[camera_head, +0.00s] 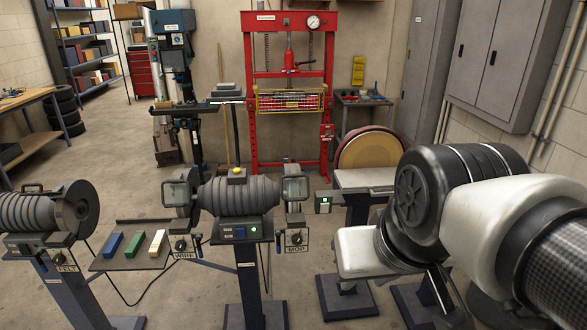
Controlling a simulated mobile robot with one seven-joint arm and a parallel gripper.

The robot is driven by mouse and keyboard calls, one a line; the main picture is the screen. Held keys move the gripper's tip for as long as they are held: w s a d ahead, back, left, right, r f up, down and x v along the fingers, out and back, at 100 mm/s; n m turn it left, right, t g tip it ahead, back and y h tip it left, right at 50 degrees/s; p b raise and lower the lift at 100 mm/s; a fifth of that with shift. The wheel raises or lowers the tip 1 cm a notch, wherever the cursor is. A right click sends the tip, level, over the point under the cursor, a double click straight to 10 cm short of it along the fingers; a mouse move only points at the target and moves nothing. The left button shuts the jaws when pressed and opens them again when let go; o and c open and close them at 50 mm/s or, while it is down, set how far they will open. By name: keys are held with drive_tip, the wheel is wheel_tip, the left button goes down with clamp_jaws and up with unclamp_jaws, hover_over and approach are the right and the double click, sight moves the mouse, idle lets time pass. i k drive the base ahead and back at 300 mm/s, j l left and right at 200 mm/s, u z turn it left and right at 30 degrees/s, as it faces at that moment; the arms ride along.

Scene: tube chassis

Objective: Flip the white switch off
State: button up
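No switch stands out clearly as white at this size. The middle polishing machine (238,195) has a control box (240,231) with a blue part and a small pale, green-lit spot. Rotary knobs sit on plates lettered WIRE (182,245) and MOP (297,238). Another small box (323,203) with a green-lit spot is on the sanding machine to the right. My white and black arm comes in from the right and covers part of that machine. My gripper cannot be made out; the arm's own links hide the area beyond them.
A similar machine (42,212) stands at left. Blue, green and cream bars lie on a tray (130,256) between the machines. A red press (290,90) and a drill press (178,75) stand behind. Grey cabinets (502,58) hang at right. Open floor lies at back left.

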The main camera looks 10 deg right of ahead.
sight(324, 207)
drive_tip(key=i+j+u, duration=0.2)
drive_tip(key=i, duration=0.3)
drive_tip(key=i+u, duration=0.2)
drive_tip(key=i, duration=0.35)
drive_tip(key=i+j, duration=0.1)
drive_tip(key=l, duration=0.1)
drive_tip(key=u, duration=0.05)
